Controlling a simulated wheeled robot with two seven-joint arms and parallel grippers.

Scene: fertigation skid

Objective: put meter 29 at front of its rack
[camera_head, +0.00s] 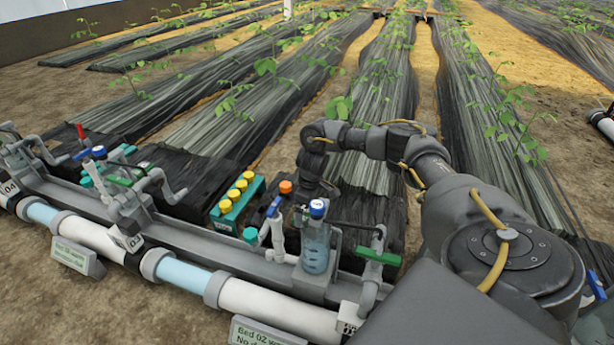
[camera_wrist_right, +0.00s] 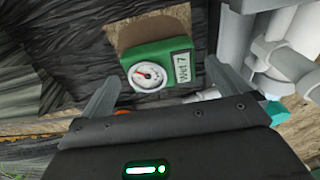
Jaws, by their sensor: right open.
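A green meter (camera_wrist_right: 158,66) with a round white dial and a white label lies below my right gripper in the right wrist view. The label is turned sideways and seems to end in a 7; I cannot read a 29 on it. It sits on a brown patch (camera_wrist_right: 140,33). My right gripper (camera_wrist_right: 158,76) is open, with one finger on each side of the meter and nothing clearly held. In the head view my right gripper (camera_head: 313,188) points down behind the pipe rail, and the meter is hidden there. I cannot pick out the meter's rack. My left gripper is not in view.
A teal rack of yellow-capped bottles (camera_head: 238,204) stands left of my right gripper. A clear blue-capped bottle (camera_head: 315,246) stands on the pipe rail in front. A green-handled valve (camera_head: 378,256) is to its right. White pipes (camera_wrist_right: 285,62) run close to the right finger.

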